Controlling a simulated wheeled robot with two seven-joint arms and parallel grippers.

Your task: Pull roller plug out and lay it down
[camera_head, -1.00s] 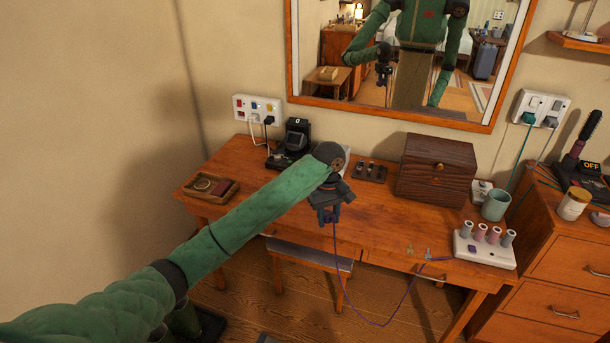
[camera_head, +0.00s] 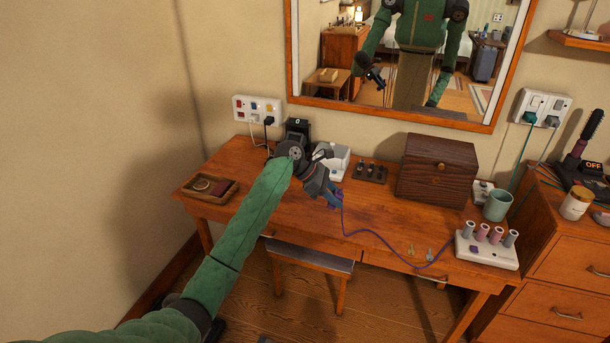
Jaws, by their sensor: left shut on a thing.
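My left gripper (camera_head: 333,197) is shut on the purple roller plug (camera_head: 338,202), which is mostly hidden by the fingers. Gripper and plug are low over the middle of the wooden desk (camera_head: 290,218); I cannot tell whether the plug touches the top. Its purple cord (camera_head: 375,233) runs right across the desk's front part to the white roller set (camera_head: 487,254) with several pink and grey rollers. The left wall socket strip (camera_head: 257,107) carries a black plug (camera_head: 268,121). My right gripper is not directly in view.
A wooden tray (camera_head: 210,188) lies at the desk's left. A white device (camera_head: 333,163) stands behind my gripper. A dark wooden box (camera_head: 437,168) and a green cup (camera_head: 497,205) stand right. A stool (camera_head: 310,259) stands below.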

